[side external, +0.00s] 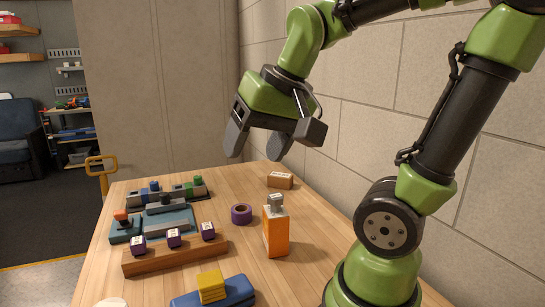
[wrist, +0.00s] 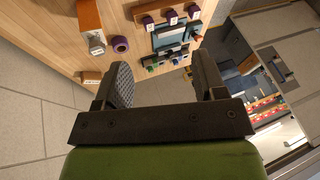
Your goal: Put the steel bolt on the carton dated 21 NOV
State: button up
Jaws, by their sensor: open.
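My gripper (side external: 257,150) is open and empty, high above the far part of the table. Its two fingers also show in the wrist view (wrist: 163,72), with nothing between them. A grey metallic piece (side external: 275,201), which looks like the steel bolt, stands on top of an upright orange block (side external: 276,236) at the table's right. It also shows in the wrist view (wrist: 97,48). Three small purple boxes with pale labels (side external: 174,237) sit in a row on a wooden rail (side external: 180,256). Their print is too small to read, so I cannot tell which is dated 21 NOV.
A purple ring (side external: 241,214) lies left of the orange block. A small brown block (side external: 280,180) lies near the wall. Blue-grey fixtures with coloured pieces (side external: 165,217) fill the far left. A yellow block (side external: 211,286) sits on a blue case (side external: 236,293) in front. The stone wall borders the right.

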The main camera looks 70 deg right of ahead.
jog(key=s+a+n+t+y, duration=0.2)
jog(key=s+a+n, duration=0.1)
jog(key=s+a, duration=0.1)
jog(key=shift+s+a+n, duration=0.25)
jog(key=shift+a+n, duration=0.05)
jog(key=shift+a, duration=0.3)
dwell(0.7)
